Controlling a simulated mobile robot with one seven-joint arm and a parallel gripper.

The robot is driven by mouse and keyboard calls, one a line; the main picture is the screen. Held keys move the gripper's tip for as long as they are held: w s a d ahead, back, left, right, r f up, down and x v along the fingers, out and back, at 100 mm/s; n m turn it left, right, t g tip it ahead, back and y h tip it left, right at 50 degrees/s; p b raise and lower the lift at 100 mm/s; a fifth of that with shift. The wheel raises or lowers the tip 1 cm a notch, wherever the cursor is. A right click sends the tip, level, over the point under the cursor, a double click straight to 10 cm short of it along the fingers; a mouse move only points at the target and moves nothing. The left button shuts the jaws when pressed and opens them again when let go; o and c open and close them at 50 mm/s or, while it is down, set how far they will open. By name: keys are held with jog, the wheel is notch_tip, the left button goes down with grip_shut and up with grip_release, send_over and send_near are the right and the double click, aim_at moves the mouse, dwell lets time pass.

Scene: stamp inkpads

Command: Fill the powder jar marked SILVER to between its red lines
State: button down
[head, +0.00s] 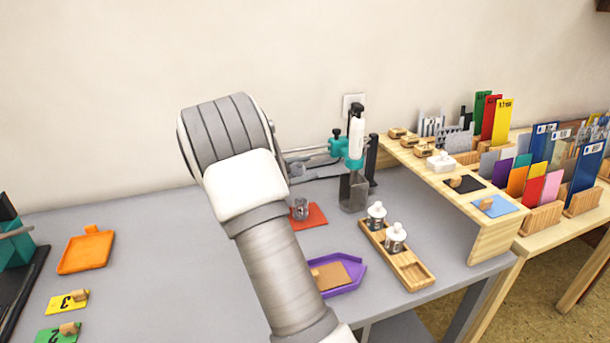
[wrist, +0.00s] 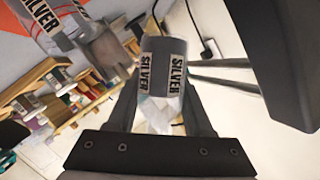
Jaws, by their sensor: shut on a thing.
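My gripper (wrist: 163,82) is shut on a clear cylindrical container (wrist: 160,57) with SILVER labels. Pale material shows in its end nearer my palm. In the head view my arm hides the gripper and this container. A clear jar (wrist: 97,45) marked SILVER, with a red line showing, is at the upper left of the wrist view, apart from the held container. In the head view a clear jar (head: 300,209) stands on a red mat (head: 316,216); its label is too small to read. I cannot tell its powder level.
A wooden tray (head: 417,276) holds two white-capped jars (head: 395,238) and has an empty front slot. A purple tray (head: 350,287) lies in front of the mat. A stand with a white and teal tool (head: 355,150) is behind. A wooden shelf (head: 490,230) stands right.

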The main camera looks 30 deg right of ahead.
jog(key=shift+w+f+b, duration=0.1)
jog(key=shift+b, duration=0.2)
jog(key=shift+w+f+m+t+h+b, duration=0.15)
jog(key=shift+m+t+h+b, duration=0.2)
jog(key=shift+m+b, duration=0.8)
dwell(1.0)
jog(key=shift+w+f+m+h+b, duration=0.2)
jog(key=shift+m+h+b, duration=0.35)
jog(key=shift+b, duration=1.55)
jog(key=shift+f+m+h, duration=0.35)
jog(key=shift+m, duration=0.5)
jog(key=shift+f+m+h, duration=0.3)
jog(key=shift+m+h, duration=0.05)
jog(key=shift+m, duration=0.5)
dwell(1.8)
